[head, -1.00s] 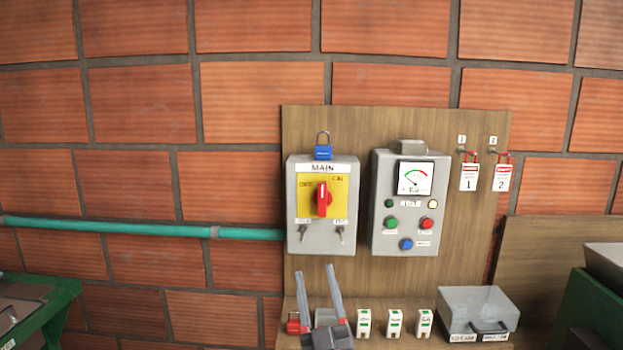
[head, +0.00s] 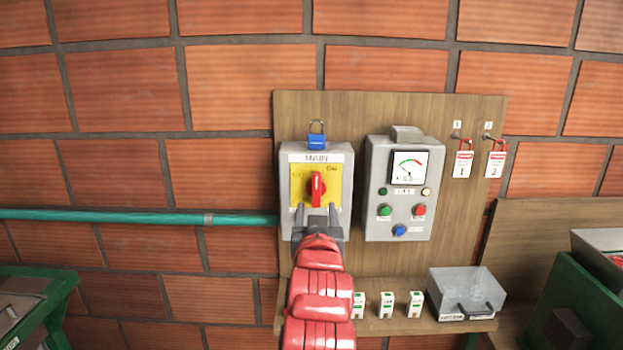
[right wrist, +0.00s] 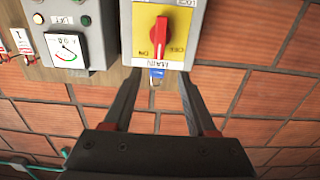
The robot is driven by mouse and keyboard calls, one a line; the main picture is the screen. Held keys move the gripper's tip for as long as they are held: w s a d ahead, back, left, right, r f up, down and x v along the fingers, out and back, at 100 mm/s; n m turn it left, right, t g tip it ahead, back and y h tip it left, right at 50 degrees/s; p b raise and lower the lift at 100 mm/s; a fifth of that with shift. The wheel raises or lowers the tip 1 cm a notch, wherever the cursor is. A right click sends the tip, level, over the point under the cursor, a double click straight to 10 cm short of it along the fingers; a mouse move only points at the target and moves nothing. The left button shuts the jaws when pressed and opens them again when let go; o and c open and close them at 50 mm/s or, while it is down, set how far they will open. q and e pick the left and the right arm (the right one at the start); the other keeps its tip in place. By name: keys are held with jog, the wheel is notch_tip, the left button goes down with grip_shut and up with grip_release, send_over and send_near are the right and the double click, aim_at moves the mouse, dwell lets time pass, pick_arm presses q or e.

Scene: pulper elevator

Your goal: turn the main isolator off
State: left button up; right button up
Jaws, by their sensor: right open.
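The main isolator (head: 343,221) is a grey box on the wooden board, labelled MAIN, with a yellow plate. Its red knob (head: 317,188) stands roughly upright, with OFF marked to its upper left and ON to its upper right. A blue padlock (head: 317,142) sits on top of the box. My right gripper (head: 317,211) is open just below and in front of the knob. In the right wrist view, which is upside down, the knob (right wrist: 160,37) lies beyond the open, empty fingers (right wrist: 159,82). No contact with the knob is visible. My left gripper is out of view.
A grey control box (head: 409,223) with a gauge and buttons stands close to the right. Red lockout tags (head: 463,164) hang further right. A green pipe (head: 130,216) enters from the left.

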aim_at(316, 183)
jog(key=w+p, duration=0.4)
jog(key=w, duration=0.7)
jog(key=shift+w+r, duration=0.15)
jog(key=shift+w, duration=0.7)
grip_shut()
